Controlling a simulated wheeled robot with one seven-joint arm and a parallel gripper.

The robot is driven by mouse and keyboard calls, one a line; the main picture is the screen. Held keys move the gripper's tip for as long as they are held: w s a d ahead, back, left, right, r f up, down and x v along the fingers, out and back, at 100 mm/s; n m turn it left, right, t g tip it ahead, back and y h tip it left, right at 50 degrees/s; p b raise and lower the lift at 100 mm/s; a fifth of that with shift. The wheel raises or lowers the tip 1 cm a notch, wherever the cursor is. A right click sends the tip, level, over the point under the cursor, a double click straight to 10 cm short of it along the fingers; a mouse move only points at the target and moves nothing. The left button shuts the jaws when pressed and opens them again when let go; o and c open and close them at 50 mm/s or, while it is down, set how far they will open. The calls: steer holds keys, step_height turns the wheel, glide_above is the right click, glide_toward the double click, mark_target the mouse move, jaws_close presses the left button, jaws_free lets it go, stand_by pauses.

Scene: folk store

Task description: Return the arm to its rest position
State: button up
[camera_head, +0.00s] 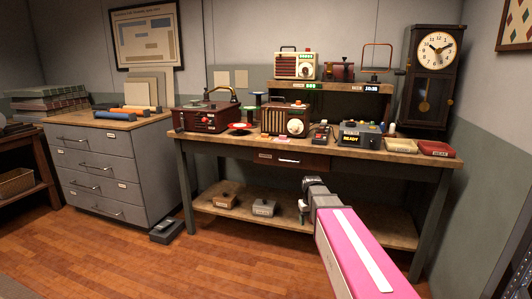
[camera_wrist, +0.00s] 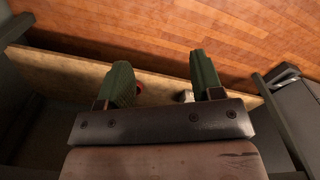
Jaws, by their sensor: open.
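My arm, pink with a white stripe, reaches forward from the lower right in the head view. My gripper (camera_head: 304,206) is in front of the workbench (camera_head: 376,152), below its top and near the lower shelf. In the wrist view my gripper (camera_wrist: 162,88) shows two green fingers spread apart with nothing held between them. The bench's lower shelf (camera_wrist: 70,72) and the wooden floor (camera_wrist: 200,30) show beyond the fingers.
The bench top holds a brown radio (camera_head: 286,121), a red phonograph box (camera_head: 204,118) and a device reading READY (camera_head: 359,134). A grey drawer cabinet (camera_head: 105,170) stands left. A wall clock (camera_head: 430,75) hangs at the right. The floor (camera_head: 180,260) at front left is clear.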

steer(key=s+f+m, duration=0.1)
steer(key=s+f, duration=0.2)
steer(key=s, duration=0.5)
steer(key=s+f+m, duration=0.1)
steer(key=s+f, duration=0.3)
steer(key=s, duration=0.5)
steer(key=shift+s, duration=0.15)
